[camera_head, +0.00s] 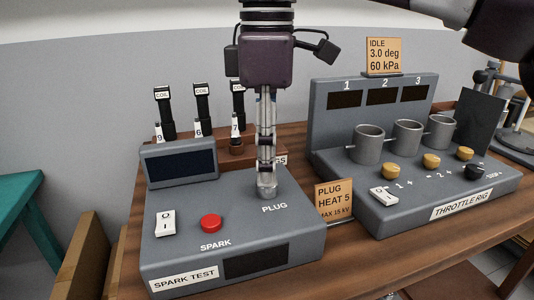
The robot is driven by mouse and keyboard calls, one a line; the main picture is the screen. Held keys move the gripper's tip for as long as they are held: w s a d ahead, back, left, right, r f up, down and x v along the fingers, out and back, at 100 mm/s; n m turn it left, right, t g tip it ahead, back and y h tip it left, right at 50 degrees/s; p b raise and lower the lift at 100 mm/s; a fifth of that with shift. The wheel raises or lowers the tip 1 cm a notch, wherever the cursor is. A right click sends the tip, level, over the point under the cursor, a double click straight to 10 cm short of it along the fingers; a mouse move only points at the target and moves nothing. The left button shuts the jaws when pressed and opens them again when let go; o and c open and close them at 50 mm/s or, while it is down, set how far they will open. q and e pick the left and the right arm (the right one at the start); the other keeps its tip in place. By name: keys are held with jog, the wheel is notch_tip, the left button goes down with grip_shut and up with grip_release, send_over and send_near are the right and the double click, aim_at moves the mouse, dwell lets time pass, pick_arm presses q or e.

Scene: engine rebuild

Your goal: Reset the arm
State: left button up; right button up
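My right gripper (266,150) hangs straight down from the top middle, over the spark test box (185,222). Its fingers look edge-on, one behind the other, so the gap between them does not show. Their tips are just above or at a small metal cylinder (267,189) behind the PLUG label; I cannot tell whether they touch it. A dark arm link of mine fills the top right corner. My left gripper is not in view.
The spark test box has a red button (211,223) and a white switch (166,222). Coils (201,105) stand behind it. The throttle rig (440,195) with three grey cups stands right, past a plug card (334,200). A teal table (20,205) is at left.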

jog(key=shift+n+p, duration=0.8)
jog(key=shift+n, duration=0.8)
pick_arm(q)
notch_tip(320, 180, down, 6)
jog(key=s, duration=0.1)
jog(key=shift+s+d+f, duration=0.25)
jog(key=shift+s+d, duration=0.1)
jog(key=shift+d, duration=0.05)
pick_arm(e)
jog(key=shift+n, duration=0.5)
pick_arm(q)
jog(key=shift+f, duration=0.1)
pick_arm(e)
jog(key=shift+n+p, duration=0.65)
jog(key=shift+n, duration=0.25)
jog(key=shift+n+p, duration=0.35)
jog(key=shift+n, duration=0.35)
jog(key=shift+n+p, duration=0.3)
jog(key=shift+n, duration=0.3)
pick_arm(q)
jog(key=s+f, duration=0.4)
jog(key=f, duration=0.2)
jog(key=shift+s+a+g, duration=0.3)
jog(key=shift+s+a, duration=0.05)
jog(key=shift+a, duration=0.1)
pick_arm(e)
jog(key=c, duration=1)
